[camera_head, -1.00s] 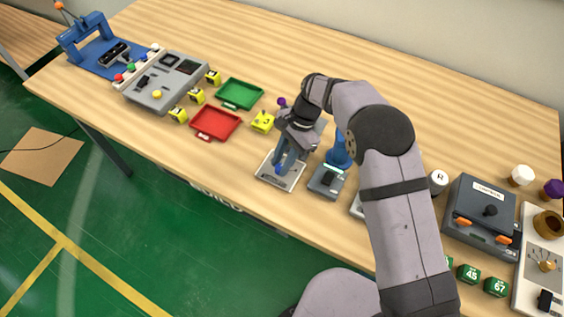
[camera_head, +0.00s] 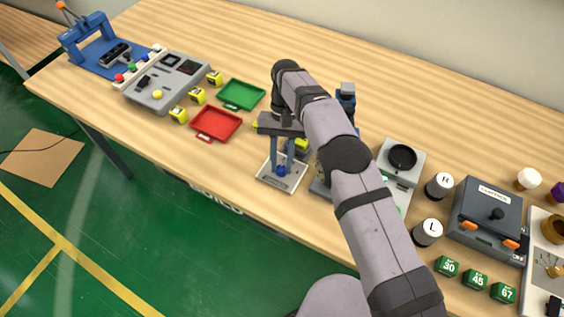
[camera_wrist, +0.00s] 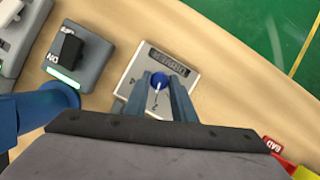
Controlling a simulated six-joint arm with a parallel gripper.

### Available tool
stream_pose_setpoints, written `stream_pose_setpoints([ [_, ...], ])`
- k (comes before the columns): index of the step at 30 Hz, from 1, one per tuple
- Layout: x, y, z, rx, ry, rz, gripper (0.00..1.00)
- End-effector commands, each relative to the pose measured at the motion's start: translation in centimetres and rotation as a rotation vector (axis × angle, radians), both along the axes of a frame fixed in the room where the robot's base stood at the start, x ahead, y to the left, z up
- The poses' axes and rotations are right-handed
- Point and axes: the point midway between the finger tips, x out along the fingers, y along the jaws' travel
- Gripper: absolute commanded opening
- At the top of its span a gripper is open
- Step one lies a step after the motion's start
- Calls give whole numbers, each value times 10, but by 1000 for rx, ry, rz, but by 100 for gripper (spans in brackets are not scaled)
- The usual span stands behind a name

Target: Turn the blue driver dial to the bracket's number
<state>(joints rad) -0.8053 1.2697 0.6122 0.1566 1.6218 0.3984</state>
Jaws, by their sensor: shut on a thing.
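The blue driver dial (camera_head: 282,170) is a small knob on a light plate (camera_head: 268,180) near the table's front edge. In the wrist view the blue dial (camera_wrist: 159,80) sits between my two fingers, and a thin pointer line runs from it toward a printed "2" on the plate marked "DRIVER" (camera_wrist: 168,60). My gripper (camera_head: 282,165) points down with its fingers shut on the dial; its fingertips also show in the wrist view (camera_wrist: 160,84). A yellow piece (camera_head: 302,144) shows beside my gripper, mostly hidden by it. I cannot read a bracket number.
A grey switch box marked "ON" (camera_wrist: 75,55) with a lit green strip stands close beside the dial plate. Red (camera_head: 213,123) and green (camera_head: 241,95) trays lie to the left. The table's front edge is near.

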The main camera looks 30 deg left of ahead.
Motion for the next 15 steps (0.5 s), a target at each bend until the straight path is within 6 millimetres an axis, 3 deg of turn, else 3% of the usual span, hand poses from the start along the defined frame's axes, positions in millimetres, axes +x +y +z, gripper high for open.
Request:
stream_pose_setpoints([
  [15, 1, 1, 1, 3, -4, 96, 1],
])
